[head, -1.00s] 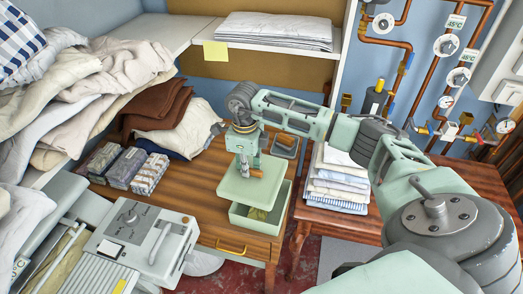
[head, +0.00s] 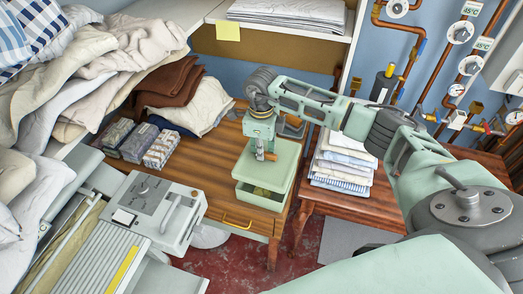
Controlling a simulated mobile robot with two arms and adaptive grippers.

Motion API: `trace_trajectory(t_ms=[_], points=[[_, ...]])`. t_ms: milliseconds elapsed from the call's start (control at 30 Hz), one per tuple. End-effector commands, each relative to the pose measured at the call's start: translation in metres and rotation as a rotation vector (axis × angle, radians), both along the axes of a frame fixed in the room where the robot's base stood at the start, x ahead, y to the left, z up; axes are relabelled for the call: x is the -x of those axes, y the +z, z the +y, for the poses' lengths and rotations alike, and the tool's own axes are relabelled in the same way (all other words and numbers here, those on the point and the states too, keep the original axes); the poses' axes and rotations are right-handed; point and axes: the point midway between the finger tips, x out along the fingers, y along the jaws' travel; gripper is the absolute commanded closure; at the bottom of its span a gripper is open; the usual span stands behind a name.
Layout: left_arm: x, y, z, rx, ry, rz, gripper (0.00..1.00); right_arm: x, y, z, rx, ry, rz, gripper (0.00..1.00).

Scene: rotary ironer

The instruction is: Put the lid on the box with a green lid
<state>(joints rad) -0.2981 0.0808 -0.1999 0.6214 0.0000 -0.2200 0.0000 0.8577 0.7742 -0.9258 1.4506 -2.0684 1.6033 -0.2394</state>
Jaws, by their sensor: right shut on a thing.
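The lid (head: 282,163) is a flat pale green panel. My right gripper (head: 265,156) is shut on it from above, at an orange-brown part near its middle. The green box (head: 257,202) stands on the wooden desk. The lid is over the back of the box, and the box's front part and some yellowish contents show below the lid's front edge. The lid looks raised above the rim; whether it touches at the back I cannot tell. My left gripper is not in view.
Several wrapped packs (head: 133,141) and folded cloths (head: 197,105) lie to the left on the desk (head: 215,185). A stack of folded linen (head: 343,165) is on the table to the right. The ironer's control box (head: 150,213) stands in front at left.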

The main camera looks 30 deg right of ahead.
Motion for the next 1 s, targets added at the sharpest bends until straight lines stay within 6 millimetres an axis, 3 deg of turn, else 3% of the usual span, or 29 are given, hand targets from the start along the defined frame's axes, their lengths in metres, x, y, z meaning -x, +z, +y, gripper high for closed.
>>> trace_trajectory(t_ms=[500,1000], points=[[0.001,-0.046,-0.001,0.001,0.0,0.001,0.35,0.0,-0.052,0.0,-0.001,-0.001,0.001,1.0],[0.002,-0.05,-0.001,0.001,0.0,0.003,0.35,0.0,-0.056,0.0,-0.001,-0.001,0.001,1.0]])
